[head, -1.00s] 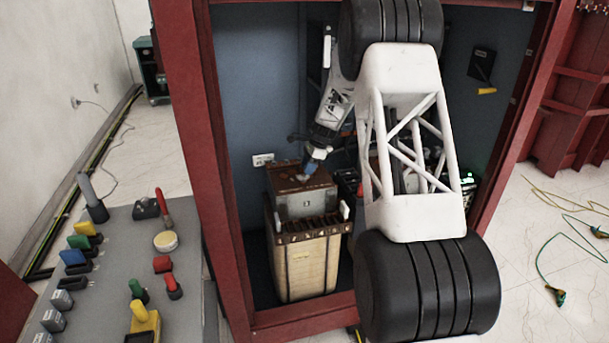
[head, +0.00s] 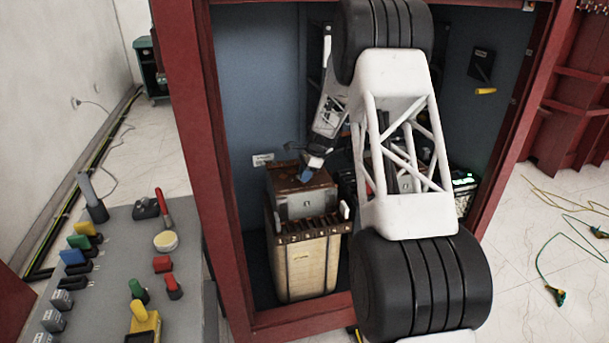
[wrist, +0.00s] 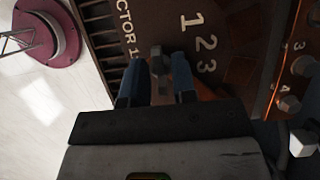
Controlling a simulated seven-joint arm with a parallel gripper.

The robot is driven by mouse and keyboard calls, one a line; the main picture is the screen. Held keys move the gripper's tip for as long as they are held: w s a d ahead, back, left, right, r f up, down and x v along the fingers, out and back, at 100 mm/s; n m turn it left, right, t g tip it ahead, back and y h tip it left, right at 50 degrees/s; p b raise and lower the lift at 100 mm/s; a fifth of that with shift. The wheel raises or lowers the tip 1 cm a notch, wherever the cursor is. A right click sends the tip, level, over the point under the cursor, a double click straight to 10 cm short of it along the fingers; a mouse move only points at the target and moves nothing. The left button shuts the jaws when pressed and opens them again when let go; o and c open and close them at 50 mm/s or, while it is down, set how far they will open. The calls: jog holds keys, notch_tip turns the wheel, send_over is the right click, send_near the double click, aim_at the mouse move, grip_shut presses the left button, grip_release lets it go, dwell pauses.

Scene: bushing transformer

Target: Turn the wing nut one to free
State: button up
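In the wrist view my gripper (wrist: 157,75) has two blue fingers standing apart. A small grey upright piece (wrist: 157,62), which looks like a wing nut, sits between them, and I cannot tell if either finger touches it. White numbers 1, 2 and 3 (wrist: 200,41) are printed on the dark panel just right of the fingers. In the head view my gripper (head: 306,175) points down at the brown top of the transformer box (head: 308,205); the wing nuts are too small to make out there.
A red frame (head: 203,170) surrounds the cabinet. A pink round base (wrist: 45,35) is at upper left. A control panel with levers (head: 115,260) stands at left.

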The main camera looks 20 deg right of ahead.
jog(key=shift+n, duration=0.3)
jog(key=n+g, duration=0.1)
jog(key=n, duration=0.2)
jog(key=shift+w, duration=0.1)
jog(key=n+g, duration=0.1)
jog(key=n, duration=0.2)
jog(key=shift+n+g+h, duration=0.3)
jog(key=shift+n+h, duration=0.1)
jog(key=n+g+h, duration=0.1)
jog(key=n, duration=0.2)
jog(key=shift+n, duration=0.3)
jog(key=shift+w+a+n+g+h, duration=0.1)
jog(key=shift+n+g+h, duration=0.4)
jog(key=shift+n, duration=1.4)
jog(key=o, duration=0.6)
